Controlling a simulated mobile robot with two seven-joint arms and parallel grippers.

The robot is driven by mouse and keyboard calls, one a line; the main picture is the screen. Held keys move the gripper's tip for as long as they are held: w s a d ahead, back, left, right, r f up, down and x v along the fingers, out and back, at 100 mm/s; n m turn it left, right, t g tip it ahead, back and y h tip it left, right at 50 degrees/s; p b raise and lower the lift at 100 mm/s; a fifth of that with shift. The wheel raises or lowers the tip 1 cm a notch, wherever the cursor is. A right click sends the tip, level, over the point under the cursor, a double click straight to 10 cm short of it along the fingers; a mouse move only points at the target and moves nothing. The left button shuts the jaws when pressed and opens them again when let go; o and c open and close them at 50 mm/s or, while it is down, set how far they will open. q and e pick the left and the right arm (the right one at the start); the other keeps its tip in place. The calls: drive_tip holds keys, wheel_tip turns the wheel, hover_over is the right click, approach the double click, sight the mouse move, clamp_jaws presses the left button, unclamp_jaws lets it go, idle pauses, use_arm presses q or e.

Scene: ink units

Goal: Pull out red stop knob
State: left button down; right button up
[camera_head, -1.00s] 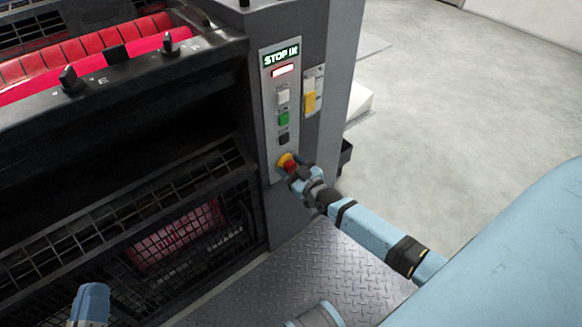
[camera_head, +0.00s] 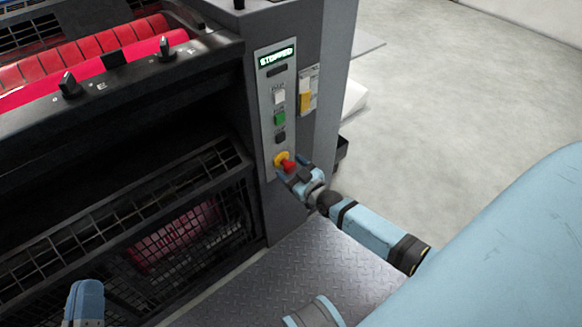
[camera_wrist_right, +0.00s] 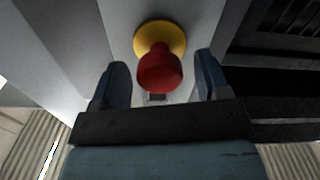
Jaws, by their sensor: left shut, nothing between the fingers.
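The red stop knob (camera_head: 287,167) sits in a yellow collar (camera_head: 280,157) low on the grey control panel (camera_head: 268,130). In the right wrist view, the red knob (camera_wrist_right: 159,70) stands out from its yellow collar (camera_wrist_right: 160,38) on a narrower red neck. My right gripper (camera_head: 288,173) is at the knob. Its fingers (camera_wrist_right: 160,80) stand open on either side of the knob, with a gap visible on each side. My left gripper (camera_head: 86,288), partly cut off at the bottom left, is shut and empty, away from the panel.
The panel has a display (camera_head: 276,56) reading "STOPPED", a white button (camera_head: 279,98), a green button (camera_head: 280,118) and a dark button (camera_head: 280,137). A yellow switch (camera_head: 305,100) is to their right. Press rollers (camera_head: 80,50) and a dark mesh guard (camera_head: 180,235) lie left.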

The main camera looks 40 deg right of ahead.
drive_tip(key=shift+s, duration=0.35)
use_arm(q)
wheel_tip(320, 180, down, 7)
drive_tip(key=a+g+y+p, duration=0.2)
drive_tip(key=g+p, duration=0.1)
drive_tip(key=shift+a+r+y+p, duration=0.15)
drive_tip(key=shift+y+p, duration=0.2)
drive_tip(key=shift+y, duration=0.05)
use_arm(e)
drive_tip(key=s+d, duration=0.1)
drive_tip(key=s, duration=1.2)
use_arm(q)
drive_tip(key=shift+w, duration=0.1)
